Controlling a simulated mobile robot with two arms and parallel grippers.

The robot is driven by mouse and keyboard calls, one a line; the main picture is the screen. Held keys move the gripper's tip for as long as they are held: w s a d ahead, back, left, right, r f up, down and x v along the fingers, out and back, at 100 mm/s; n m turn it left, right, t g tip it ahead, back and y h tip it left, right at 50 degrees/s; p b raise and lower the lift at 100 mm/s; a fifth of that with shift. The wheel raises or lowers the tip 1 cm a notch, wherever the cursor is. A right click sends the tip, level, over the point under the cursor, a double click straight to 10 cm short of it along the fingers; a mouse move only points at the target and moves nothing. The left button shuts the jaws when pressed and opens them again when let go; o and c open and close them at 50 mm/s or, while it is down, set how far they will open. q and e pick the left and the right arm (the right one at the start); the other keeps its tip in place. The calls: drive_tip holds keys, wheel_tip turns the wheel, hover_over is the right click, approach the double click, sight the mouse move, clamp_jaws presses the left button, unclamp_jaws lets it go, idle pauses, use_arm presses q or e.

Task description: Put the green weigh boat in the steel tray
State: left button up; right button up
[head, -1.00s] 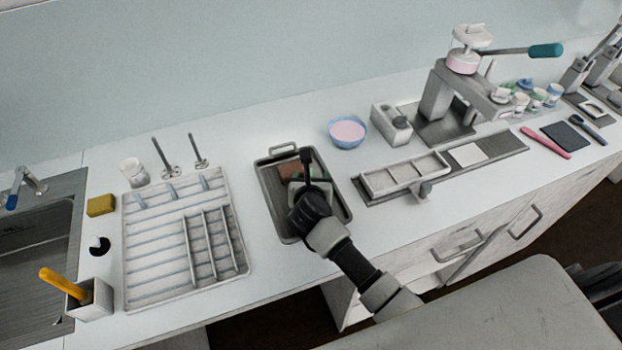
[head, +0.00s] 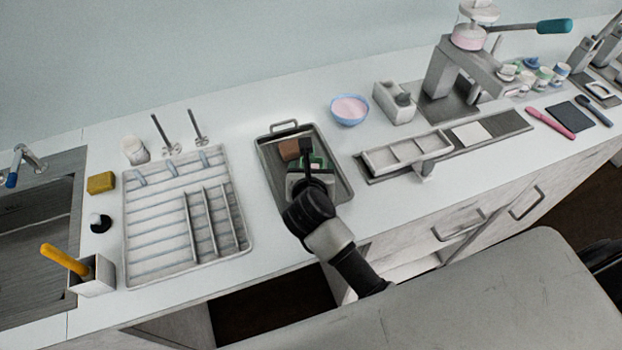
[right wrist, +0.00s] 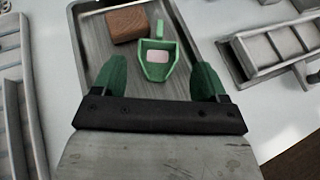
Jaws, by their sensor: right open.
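The green weigh boat (right wrist: 155,72) lies in the steel tray (right wrist: 86,55), with a pale pink patch inside it and a short tab pointing to the far side. My right gripper (right wrist: 160,78) is open, its two green fingers on either side of the boat's near end in the picture, with gaps on both sides. In the head view my right gripper (head: 311,172) is over the steel tray (head: 270,182) and partly hides what is green there. A brown block (right wrist: 127,24) is also in the tray; it shows in the head view too (head: 289,150). My left gripper is out of view.
A white divided rack (head: 160,235) stands left of the tray. A blue bowl with pink contents (head: 349,109) is behind to the right. A grey compartment holder (head: 405,153) sits on the right. Bare counter lies between the tray and rack.

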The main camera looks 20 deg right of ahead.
drive_tip(key=v, duration=0.5)
drive_tip(key=shift+w, duration=0.1)
idle(0.3)
